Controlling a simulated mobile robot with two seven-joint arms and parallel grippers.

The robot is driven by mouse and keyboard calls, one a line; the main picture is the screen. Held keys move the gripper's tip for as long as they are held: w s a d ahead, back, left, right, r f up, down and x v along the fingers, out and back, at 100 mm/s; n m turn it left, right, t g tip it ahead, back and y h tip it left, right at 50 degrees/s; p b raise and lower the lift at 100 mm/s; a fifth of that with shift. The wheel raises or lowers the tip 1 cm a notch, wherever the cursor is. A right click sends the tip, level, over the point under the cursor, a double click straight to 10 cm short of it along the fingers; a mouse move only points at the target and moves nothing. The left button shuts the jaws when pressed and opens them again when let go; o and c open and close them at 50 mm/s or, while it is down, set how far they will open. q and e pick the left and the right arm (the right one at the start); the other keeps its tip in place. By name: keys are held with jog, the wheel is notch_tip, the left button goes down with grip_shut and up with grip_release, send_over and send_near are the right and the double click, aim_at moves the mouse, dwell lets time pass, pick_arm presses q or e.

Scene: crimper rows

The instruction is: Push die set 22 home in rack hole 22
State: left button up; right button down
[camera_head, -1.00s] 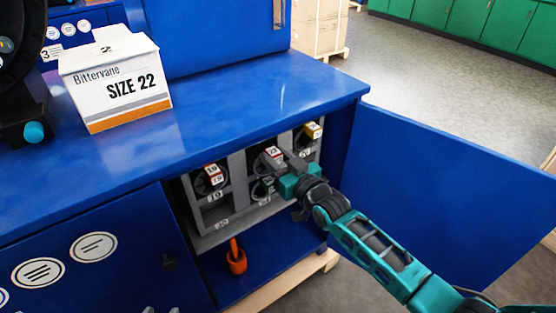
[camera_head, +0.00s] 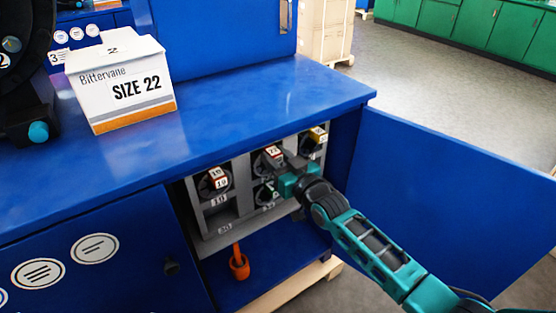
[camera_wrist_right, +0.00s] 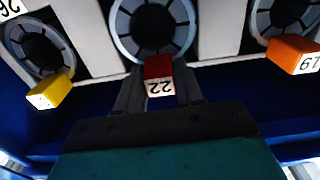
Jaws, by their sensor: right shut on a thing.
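My right gripper (camera_head: 286,168) is at the front of the rack inside the open cabinet. In the right wrist view its two dark fingers (camera_wrist_right: 158,90) are closed on the red tag of die set 22 (camera_wrist_right: 158,68), whose white label reads 22 upside down. The grey segmented ring of die set 22 (camera_wrist_right: 155,24) sits at its rack hole; how deep it is I cannot tell. In the head view the tag of die set 22 (camera_head: 272,152) shows just left of the fingers, and the gripper partly hides the hole. My left gripper is out of view.
The grey rack (camera_head: 240,180) also holds die set 19 (camera_head: 216,178) and a yellow-tagged die set (camera_head: 318,134), close on both sides. An orange tool (camera_head: 239,264) stands on the cabinet floor. The blue door (camera_head: 440,190) stands open at right. A SIZE 22 box (camera_head: 120,85) is on the worktop.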

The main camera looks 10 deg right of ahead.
jog(key=shift+w+a+r, duration=0.1)
jog(key=shift+w+r, duration=0.15)
jog(key=shift+r, duration=0.25)
jog(key=c, duration=1)
grip_release()
jog(key=o, duration=0.4)
jog(key=shift+f, duration=0.25)
jog(key=shift+c, duration=0.2)
jog(key=shift+s+f, duration=0.2)
jog(key=shift+f, duration=0.35)
jog(key=shift+s+d+r, duration=0.15)
jog(key=shift+s+d, duration=0.05)
jog(key=shift+s, duration=0.1)
jog(key=p+v, duration=0.3)
jog(key=v, duration=0.9)
jog(key=shift+r, duration=0.3)
